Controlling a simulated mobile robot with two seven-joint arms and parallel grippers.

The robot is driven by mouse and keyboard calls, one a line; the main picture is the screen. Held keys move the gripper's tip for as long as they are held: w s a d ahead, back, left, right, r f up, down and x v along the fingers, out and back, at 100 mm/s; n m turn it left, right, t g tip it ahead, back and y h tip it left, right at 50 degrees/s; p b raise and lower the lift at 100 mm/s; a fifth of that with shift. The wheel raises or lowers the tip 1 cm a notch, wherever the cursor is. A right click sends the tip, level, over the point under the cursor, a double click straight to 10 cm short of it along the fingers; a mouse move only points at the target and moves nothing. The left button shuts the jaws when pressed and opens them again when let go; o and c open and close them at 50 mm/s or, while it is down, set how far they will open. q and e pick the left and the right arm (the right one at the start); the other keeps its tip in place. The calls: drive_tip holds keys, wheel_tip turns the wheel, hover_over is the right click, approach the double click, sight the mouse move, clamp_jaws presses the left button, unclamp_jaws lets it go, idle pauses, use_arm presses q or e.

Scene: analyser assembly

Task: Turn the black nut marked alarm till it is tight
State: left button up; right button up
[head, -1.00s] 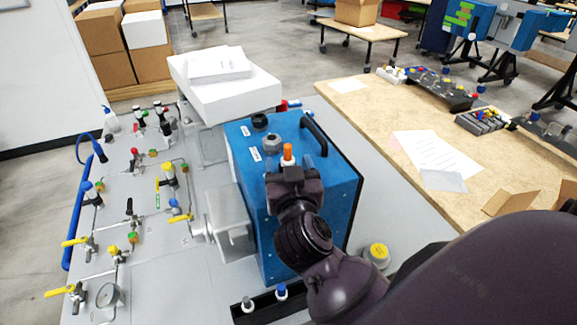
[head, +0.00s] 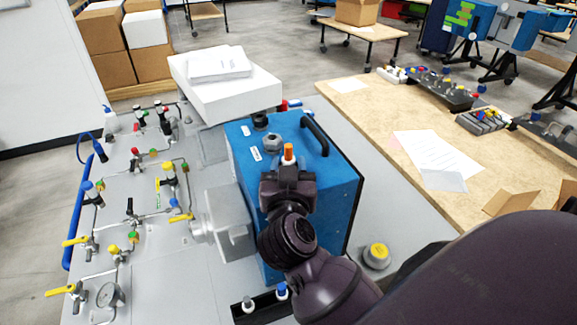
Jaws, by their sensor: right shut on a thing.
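The blue analyser box (head: 335,190) stands at the centre. A black nut (head: 260,119) sits at the back left of its top, beside a small white label (head: 245,130) too small to read. A grey hex nut (head: 272,141) sits nearer, beside a second label (head: 256,154). My right gripper (head: 288,174) is at the near part of the box top, shut at an orange-topped piece (head: 288,151) that stands upright. The gripper hides its lower end, so I cannot tell whether it sits in a nut there. My left gripper is out of view.
A black handle (head: 315,135) rises from the box's right side. A panel of valves (head: 130,210) lies left. A black rack (head: 265,302) with white and blue plugs is in front. A white box (head: 225,90) stands behind. A wooden table (head: 370,115) is at right.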

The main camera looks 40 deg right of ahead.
drive_tip(key=o, duration=0.9)
drive_tip(key=shift+o, duration=0.2)
drive_tip(key=shift+s, duration=0.1)
drive_tip(key=v, duration=1)
drive_tip(key=shift+s+a+b, duration=0.2)
drive_tip(key=shift+s+b, duration=0.1)
drive_tip(key=shift+b, duration=0.15)
